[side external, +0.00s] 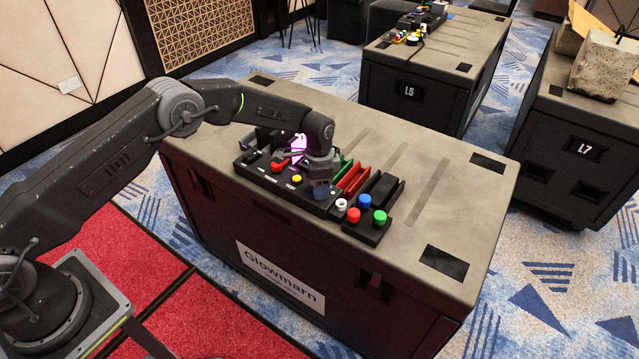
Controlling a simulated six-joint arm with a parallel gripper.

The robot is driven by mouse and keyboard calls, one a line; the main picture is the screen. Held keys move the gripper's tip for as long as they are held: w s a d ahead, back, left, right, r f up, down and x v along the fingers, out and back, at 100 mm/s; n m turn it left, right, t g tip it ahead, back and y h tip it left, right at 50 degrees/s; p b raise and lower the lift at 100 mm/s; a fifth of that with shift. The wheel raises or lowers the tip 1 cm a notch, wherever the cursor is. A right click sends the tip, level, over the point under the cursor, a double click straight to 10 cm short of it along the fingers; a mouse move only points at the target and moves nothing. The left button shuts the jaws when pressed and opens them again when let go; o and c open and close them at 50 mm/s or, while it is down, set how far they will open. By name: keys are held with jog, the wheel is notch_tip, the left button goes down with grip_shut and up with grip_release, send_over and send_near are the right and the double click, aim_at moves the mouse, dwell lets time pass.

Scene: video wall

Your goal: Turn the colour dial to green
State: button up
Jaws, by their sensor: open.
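My gripper (322,190) points down over the right part of a black control panel (268,186) on a case. It is open, with its tips low by the panel's front right edge. I cannot tell whether they touch anything. I cannot make out the colour dial; the gripper and wrist cover that part of the panel. A lit pink-purple piece (298,146) shows behind my wrist. The panel also carries a red control (279,167) and a yellow button (297,179).
The case top (455,200) is clear at right. Other cases stand behind.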

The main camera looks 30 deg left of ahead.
jog(key=shift+f, duration=0.15)
jog(key=shift+c, duration=0.2)
jog(key=c, duration=0.9)
jog(key=shift+n, duration=0.3)
jog(key=n, duration=0.3)
jog(key=shift+n, duration=0.4)
jog(key=n, duration=0.3)
jog(key=shift+n, duration=0.3)
jog(key=n, duration=0.4)
jog(key=shift+d, duration=0.1)
jog(key=shift+n, duration=1.9)
